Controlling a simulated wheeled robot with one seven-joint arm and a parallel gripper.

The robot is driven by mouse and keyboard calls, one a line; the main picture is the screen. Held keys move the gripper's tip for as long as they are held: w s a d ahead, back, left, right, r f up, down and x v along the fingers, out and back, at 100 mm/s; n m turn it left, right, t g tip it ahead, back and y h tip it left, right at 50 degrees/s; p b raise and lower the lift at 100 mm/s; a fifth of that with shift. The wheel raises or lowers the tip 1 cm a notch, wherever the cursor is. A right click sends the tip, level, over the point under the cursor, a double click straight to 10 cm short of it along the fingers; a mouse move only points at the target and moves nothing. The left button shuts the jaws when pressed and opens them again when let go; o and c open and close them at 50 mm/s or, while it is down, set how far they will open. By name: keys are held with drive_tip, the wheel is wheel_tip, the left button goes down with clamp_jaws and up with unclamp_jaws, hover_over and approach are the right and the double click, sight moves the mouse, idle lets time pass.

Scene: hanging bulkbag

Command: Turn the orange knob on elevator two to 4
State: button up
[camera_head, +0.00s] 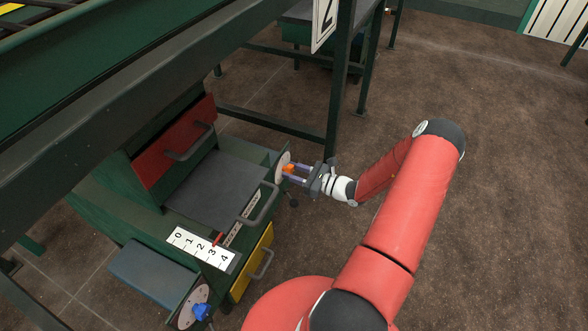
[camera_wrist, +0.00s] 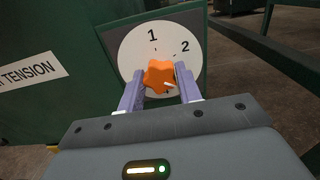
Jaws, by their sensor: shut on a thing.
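The orange knob (camera_wrist: 159,76) sits at the centre of a round white dial (camera_wrist: 134,56) on a dark green panel. In the wrist view the numbers 1 and 2 show on the upper part of the dial. The lower part is mostly hidden by my gripper. My gripper (camera_wrist: 160,84) is shut on the orange knob, one finger on each side. A small light pointer mark shows on the knob's lower right. In the head view the knob (camera_head: 289,170) shows small between the fingers of my gripper (camera_head: 291,173). A sign with a 2 (camera_head: 325,18) hangs above.
A blue knob (camera_head: 201,311) on another dial is at the lower front. A 0 to 4 scale (camera_head: 203,248) with a red pointer lies on the cabinet top. Handles, a yellow drawer (camera_head: 250,264) and green frame legs (camera_head: 341,90) stand close by. Brown floor is open at right.

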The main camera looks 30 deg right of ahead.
drive_tip(key=m+p, duration=0.1)
drive_tip(key=m, duration=0.4)
drive_tip(key=shift+m+p, duration=0.3)
drive_tip(key=shift+p, duration=0.05)
drive_tip(key=m+p, duration=0.1)
drive_tip(key=m, duration=0.4)
idle(0.4)
drive_tip(key=o, duration=1)
drive_tip(key=shift+s+d, duration=0.1)
drive_tip(key=v, duration=0.7)
drive_tip(key=shift+s+d+b, duration=0.2)
drive_tip(key=shift+s+b, duration=0.1)
